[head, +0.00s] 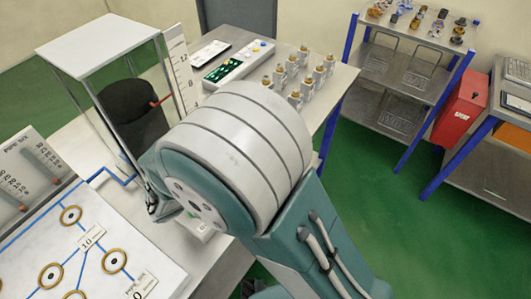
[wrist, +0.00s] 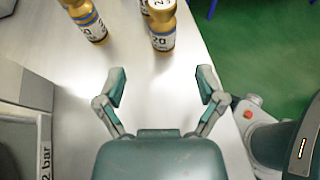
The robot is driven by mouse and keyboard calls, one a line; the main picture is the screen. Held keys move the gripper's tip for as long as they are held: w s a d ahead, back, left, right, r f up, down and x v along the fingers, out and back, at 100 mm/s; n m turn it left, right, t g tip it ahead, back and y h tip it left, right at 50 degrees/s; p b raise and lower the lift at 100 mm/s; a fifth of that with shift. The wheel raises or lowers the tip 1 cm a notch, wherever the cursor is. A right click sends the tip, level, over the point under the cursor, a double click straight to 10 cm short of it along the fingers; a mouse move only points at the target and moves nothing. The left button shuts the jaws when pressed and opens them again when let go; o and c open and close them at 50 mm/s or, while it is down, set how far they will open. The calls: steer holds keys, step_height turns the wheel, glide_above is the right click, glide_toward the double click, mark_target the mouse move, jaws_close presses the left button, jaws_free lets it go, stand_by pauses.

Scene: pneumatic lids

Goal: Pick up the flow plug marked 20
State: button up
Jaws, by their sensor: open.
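In the wrist view, a brass-coloured plug (wrist: 162,28) with a white label reading 20 stands upright ahead of my gripper, near the table's right edge. A second plug (wrist: 84,20) stands to its left; its number is hard to read. Part of another plug shows at the top edge, behind the first. My gripper (wrist: 162,84) is open and empty, its two fingers spread wide. The plug marked 20 is beyond the fingertips, in line with the gap, not touching. In the head view, my arm hides most of the gripper and the plugs near it.
Several brass-topped fittings (head: 301,72) stand at the back of the metal table. A board with gold rings (head: 71,215) is at the lower left. In the wrist view, bare metal table (wrist: 140,55) lies between fingers and plugs.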

steer(key=x, duration=0.3)
steer(key=shift+w+d+f, duration=0.1)
steer(key=shift+w+f, duration=0.15)
steer(key=shift+f, duration=0.1)
steer(key=x, duration=0.5)
steer(key=shift+s+d+f, duration=0.25)
steer(key=shift+s+d, duration=0.05)
steer(key=shift+w+d+f, duration=0.15)
steer(key=shift+w+d, duration=0.05)
steer(key=shift+w, duration=0.1)
steer(key=shift+a, duration=0.1)
steer(key=shift+c, duration=0.3)
jaws_close()
